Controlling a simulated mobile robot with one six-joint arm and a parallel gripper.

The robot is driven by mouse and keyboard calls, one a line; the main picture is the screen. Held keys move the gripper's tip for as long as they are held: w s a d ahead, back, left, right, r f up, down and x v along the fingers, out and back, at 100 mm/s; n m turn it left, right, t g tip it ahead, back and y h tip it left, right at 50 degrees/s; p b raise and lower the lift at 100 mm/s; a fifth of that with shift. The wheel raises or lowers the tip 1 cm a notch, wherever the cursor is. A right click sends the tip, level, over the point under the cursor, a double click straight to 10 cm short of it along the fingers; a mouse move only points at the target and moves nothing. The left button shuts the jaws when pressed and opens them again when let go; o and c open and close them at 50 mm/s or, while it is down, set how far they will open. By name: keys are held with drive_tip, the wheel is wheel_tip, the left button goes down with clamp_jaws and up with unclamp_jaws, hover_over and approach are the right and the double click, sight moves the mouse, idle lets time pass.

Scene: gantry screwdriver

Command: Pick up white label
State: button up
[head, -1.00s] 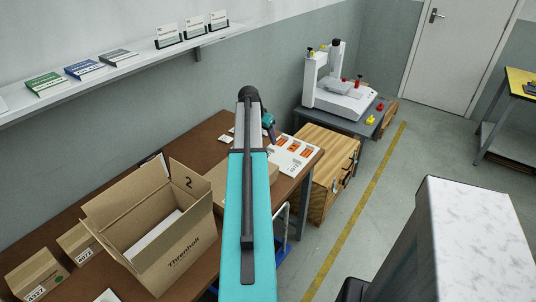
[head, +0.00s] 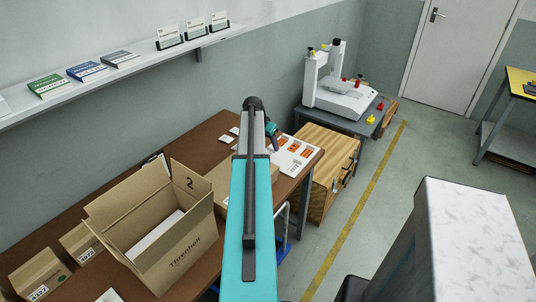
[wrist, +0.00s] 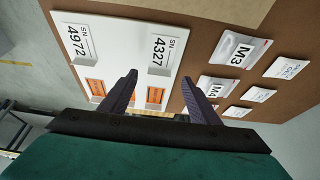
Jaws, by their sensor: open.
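In the wrist view, a white label marked SN 4327 (wrist: 160,48) and a white label marked SN 4972 (wrist: 78,41) lie on a white sheet (wrist: 120,60). The SN 4327 label shows just beyond my fingertips, the other to their left. Orange labels (wrist: 155,95) lie on the same sheet, partly behind my fingers. My gripper (wrist: 159,78) is open, with nothing between its fingers. In the head view, my arm hides most of the gripper, and the sheet (head: 308,153) lies at the table's far right end.
White packets marked M3 (wrist: 240,48) and M4 (wrist: 218,86) lie right of the sheet on the brown table (head: 205,150). An open carton (head: 165,255) stands nearer, with small boxes (head: 38,275) to its left. A shelf (head: 130,65) runs along the wall above.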

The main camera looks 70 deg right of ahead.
sight(269, 152)
drive_tip(key=shift+p+x, duration=0.35)
drive_tip(key=shift+x, duration=1.25)
drive_tip(key=c, duration=1.1)
drive_tip(key=shift+r, duration=0.2)
wheel_tip(269, 152, up, 10)
drive_tip(key=b, duration=0.2)
drive_tip(key=shift+f, duration=0.15)
drive_tip(key=shift+a, duration=0.1)
